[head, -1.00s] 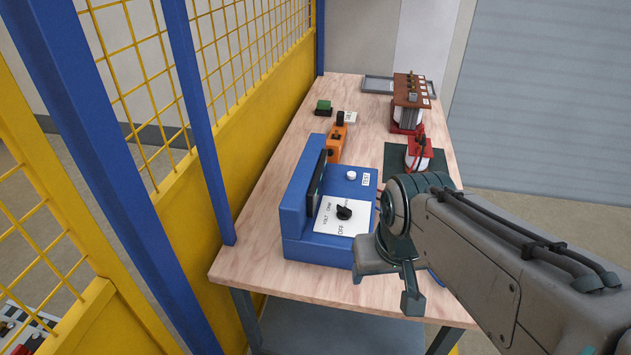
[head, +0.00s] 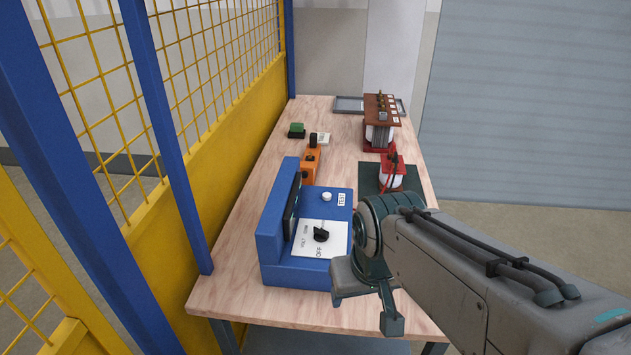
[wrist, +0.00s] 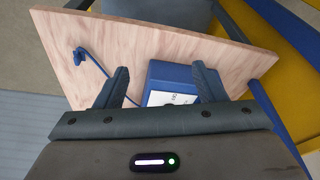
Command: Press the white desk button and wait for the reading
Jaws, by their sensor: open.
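A small white round button (head: 327,196) sits on top of the blue meter box (head: 270,243), beside a label reading TEST. A white plate with a black knob (head: 320,234) lies nearer on the same box, marked OFF, OHM and VOLT. The box's dark display faces right and is seen at a steep angle, so I cannot read it. My gripper (head: 366,302) is open and empty at the box's near right corner, apart from the button. In the wrist view my gripper (wrist: 160,84) has its fingers spread, with part of the blue box (wrist: 170,72) between and beyond them.
On the wooden table (head: 228,285) stand an orange block (head: 312,163), a green-topped block (head: 297,130), a red-based coil unit (head: 380,120) and a smaller red-and-white part (head: 391,175) on a dark mat. A yellow mesh fence (head: 215,155) with blue posts runs along the left.

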